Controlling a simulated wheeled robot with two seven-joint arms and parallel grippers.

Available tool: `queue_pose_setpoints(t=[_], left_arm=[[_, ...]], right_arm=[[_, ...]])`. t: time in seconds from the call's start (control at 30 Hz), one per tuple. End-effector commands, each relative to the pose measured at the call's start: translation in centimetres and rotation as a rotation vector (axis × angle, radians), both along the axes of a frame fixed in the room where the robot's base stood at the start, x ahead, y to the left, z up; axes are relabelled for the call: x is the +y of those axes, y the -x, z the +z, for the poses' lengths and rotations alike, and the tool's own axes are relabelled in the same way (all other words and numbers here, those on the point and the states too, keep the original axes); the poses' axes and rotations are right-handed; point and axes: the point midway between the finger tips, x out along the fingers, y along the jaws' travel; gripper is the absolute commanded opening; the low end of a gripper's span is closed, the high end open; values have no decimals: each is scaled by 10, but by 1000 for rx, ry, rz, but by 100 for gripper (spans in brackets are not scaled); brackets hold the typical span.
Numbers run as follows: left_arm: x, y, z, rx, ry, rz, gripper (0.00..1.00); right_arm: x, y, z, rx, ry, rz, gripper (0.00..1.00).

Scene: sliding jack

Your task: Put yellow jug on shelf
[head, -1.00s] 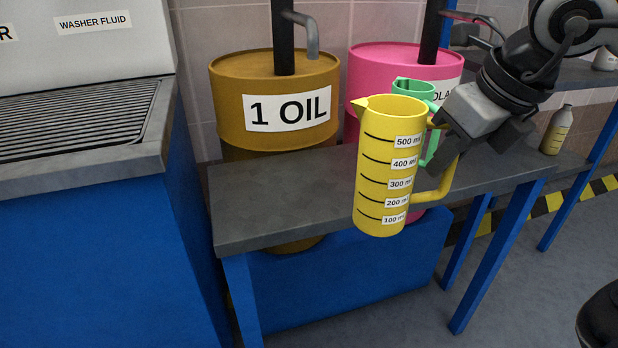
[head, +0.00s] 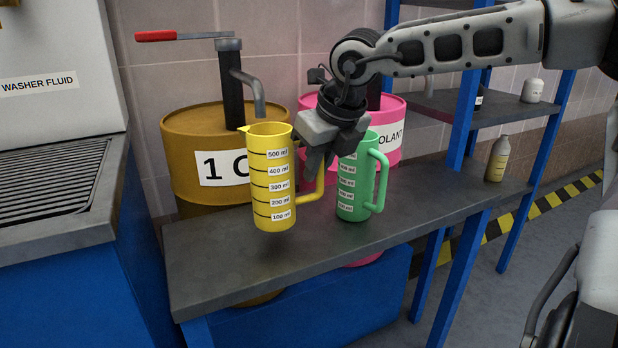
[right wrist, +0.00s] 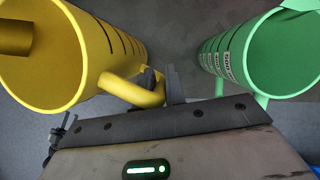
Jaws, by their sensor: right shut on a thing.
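The yellow jug (head: 272,180), marked in ml, is upright in the head view, in front of the brown oil drum and over the grey bench shelf (head: 210,270). A dark shadow lies below it, so it looks slightly raised. My right gripper (head: 318,160) comes from the upper right and is shut on the jug's handle. In the right wrist view the yellow jug (right wrist: 75,45) is at left, its handle between my fingers (right wrist: 160,85). The blue-framed shelf unit (head: 470,110) stands at the right. My left gripper is out of view.
A green jug (head: 350,180) stands on the bench close right of my gripper. The brown drum (head: 185,150) with a spout and red-handled pump (head: 180,36) is behind. A pink drum (head: 395,145) and a bottle (head: 497,158) are farther right. The bench's front left is clear.

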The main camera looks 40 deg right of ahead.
Motion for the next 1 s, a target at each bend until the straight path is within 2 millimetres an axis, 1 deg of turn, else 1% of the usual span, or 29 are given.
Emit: queue_pose_setpoints(t=[0.03,0.1,0.3,0.4,0.5,0.57,0.7,0.77,0.87,0.9,0.97,1.0], left_arm=[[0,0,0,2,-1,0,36],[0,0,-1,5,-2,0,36],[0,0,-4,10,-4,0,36],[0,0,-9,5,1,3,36],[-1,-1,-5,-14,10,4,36],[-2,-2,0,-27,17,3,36],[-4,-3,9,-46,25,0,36],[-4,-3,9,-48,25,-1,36],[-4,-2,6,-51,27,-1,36],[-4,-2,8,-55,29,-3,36],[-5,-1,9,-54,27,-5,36],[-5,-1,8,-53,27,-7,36]], right_arm=[[-1,-8,0,2,2,-3,0],[-1,-14,0,1,2,-2,0],[0,-25,-1,0,0,0,0],[0,-23,-20,3,-2,1,0],[0,-23,-34,1,-1,2,0],[0,-23,-36,0,-1,1,0],[0,-23,-35,-1,0,0,0],[0,-23,-35,-1,0,0,0],[0,-23,-39,-1,0,0,0],[0,-23,-38,0,0,0,18],[0,-23,-37,0,0,0,34],[0,-23,-37,0,0,0,34]])
